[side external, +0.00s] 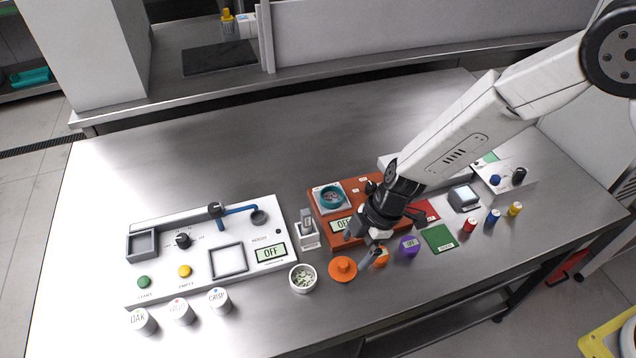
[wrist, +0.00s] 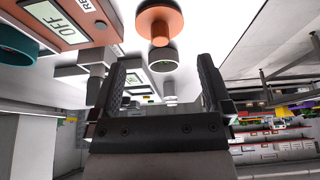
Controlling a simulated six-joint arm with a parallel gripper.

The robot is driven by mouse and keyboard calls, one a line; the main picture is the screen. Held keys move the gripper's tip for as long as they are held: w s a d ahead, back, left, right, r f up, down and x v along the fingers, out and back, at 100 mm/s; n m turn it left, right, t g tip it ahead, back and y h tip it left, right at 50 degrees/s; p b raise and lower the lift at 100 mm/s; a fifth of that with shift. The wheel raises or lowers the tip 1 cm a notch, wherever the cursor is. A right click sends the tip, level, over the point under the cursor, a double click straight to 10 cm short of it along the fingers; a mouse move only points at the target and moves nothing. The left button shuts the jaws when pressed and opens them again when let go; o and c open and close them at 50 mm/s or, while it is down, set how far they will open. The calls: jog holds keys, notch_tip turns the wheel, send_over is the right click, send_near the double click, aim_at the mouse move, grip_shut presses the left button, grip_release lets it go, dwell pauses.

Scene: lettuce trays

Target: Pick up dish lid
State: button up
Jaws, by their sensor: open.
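The dish lid, an orange disc with a round knob (side external: 342,268), lies flat on the steel table in front of the orange-red device. It also shows at the top of the wrist view (wrist: 157,22), knob toward my gripper. My gripper (side external: 364,242) is above the table, up and to the right of the lid in the side view, apart from it. In the wrist view my gripper (wrist: 165,75) has its two black fingers spread with nothing held between them. A white dish with green bits (side external: 303,279) stands just left of the lid.
The orange-red device (side external: 318,222) with a teal ring is behind the lid. A white panel (side external: 205,262) with buttons is at left, with several white cups in front. An orange and a purple item (side external: 409,246) and a green mat (side external: 439,238) are at right. The front table strip is clear.

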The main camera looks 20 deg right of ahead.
aim_at(343, 263)
jog(key=shift+a+f, duration=0.25)
jog(key=shift+f, duration=0.35)
jog(key=shift+x, duration=2.6)
jog(key=shift+a, duration=0.1)
jog(key=c, duration=1)
jog(key=shift+o, duration=0.2)
jog(key=shift+r, duration=0.15)
